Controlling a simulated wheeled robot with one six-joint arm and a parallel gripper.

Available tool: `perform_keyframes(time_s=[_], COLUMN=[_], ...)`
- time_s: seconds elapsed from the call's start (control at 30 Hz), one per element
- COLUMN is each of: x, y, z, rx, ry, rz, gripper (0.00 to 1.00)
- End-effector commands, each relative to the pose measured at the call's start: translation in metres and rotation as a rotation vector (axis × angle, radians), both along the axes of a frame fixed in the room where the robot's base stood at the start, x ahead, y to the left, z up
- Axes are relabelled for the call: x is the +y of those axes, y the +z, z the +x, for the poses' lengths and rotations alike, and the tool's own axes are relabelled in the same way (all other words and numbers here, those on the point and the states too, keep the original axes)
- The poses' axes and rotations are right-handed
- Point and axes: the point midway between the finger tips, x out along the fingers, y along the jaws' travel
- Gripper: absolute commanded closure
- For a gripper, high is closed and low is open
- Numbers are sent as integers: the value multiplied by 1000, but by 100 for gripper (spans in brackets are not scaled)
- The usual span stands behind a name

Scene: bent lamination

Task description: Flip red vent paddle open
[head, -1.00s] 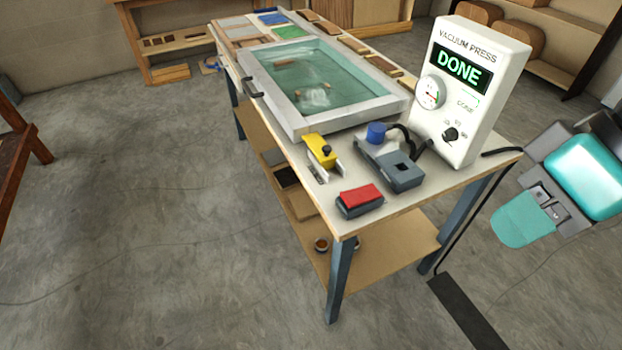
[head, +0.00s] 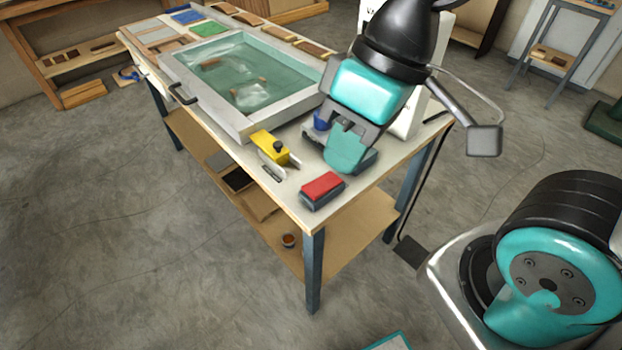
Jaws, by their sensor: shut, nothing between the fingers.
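The red vent paddle (head: 321,186) lies flat on its dark grey base (head: 325,200) near the front corner of the bench. My gripper (head: 343,165) is over the bench, fingers pointing down, shut and empty. In the picture its tips are just above and right of the paddle; whether they touch anything is unclear. My gripper and arm hide most of the grey pump unit, its blue cap (head: 322,119) and much of the vacuum press control box (head: 434,105), including its display.
Bare bench top (head: 291,204) shows left of the paddle. Open concrete floor lies left of the bench.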

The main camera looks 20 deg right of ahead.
Motion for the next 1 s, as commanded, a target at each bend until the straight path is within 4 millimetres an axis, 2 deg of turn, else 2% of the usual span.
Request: perform_keyframes(time_s=[0.17,0.3,0.4,0.5,0.63,1.0], x=[-9,-29,-43,-54,-61,-62], y=[-28,-66,-93,-113,-123,-126], z=[62,122,154,174,184,184], rx=[41,76,97,109,114,116], ry=[-90,-180,-228,-259,-277,-278], rz=[-65,-135,-180,-211,-229,-230], gripper=[100,100,100,100,100,100])
